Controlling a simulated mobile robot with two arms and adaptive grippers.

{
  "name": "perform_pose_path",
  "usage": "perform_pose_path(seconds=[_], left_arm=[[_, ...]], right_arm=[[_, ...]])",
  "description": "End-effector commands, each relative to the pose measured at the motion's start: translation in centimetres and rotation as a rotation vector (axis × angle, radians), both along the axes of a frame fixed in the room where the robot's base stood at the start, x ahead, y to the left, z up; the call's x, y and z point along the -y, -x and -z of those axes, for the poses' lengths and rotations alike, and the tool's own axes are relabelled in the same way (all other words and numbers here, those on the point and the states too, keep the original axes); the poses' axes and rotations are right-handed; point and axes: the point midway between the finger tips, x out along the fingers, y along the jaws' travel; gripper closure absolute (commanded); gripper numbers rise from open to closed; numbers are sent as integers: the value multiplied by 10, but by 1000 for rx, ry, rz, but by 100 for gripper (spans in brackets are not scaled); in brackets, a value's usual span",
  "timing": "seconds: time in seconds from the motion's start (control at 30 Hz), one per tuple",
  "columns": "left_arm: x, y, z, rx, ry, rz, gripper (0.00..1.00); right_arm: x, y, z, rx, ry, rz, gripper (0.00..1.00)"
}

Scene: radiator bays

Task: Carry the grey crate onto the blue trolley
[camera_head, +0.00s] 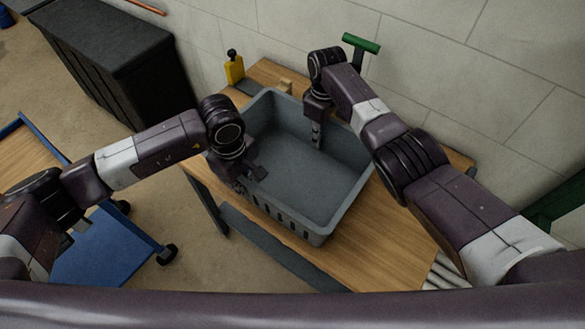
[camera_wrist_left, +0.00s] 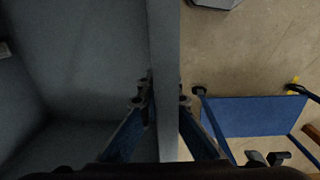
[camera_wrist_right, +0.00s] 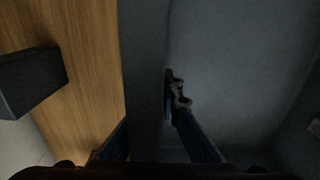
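The grey crate (camera_head: 312,183) stands on a wooden workbench (camera_head: 395,245) and looks empty inside. My left gripper (camera_head: 250,178) is at the crate's left wall, its fingers on either side of the wall and close against it in the left wrist view (camera_wrist_left: 166,100). My right gripper (camera_head: 316,132) is at the far wall. In the right wrist view one finger lies inside the crate against the wall; the other finger's tip is hidden behind the rim. The blue trolley (camera_head: 105,250) stands on the floor to the left, partly covered by my left arm.
A yellow bottle (camera_head: 234,68) and a small wooden block (camera_head: 286,86) are behind the crate on the bench. A green-handled tool (camera_head: 361,43) stands near the wall. A black cabinet (camera_head: 120,60) stands at the back left. Floor shows between bench and trolley.

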Motion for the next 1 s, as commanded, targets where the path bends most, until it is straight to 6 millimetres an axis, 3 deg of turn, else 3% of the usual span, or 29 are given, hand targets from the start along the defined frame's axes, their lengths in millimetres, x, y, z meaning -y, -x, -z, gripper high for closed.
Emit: perform_pose_path(seconds=[0.27,0.8,1.0], left_arm=[[1,-1,-6,3,2,0,100],[1,-1,-48,3,5,1,100],[1,-1,-54,3,5,1,100]], right_arm=[[1,-2,-4,9,5,-1,100],[3,-2,-44,8,8,0,100],[3,-2,-50,8,8,1,100]])
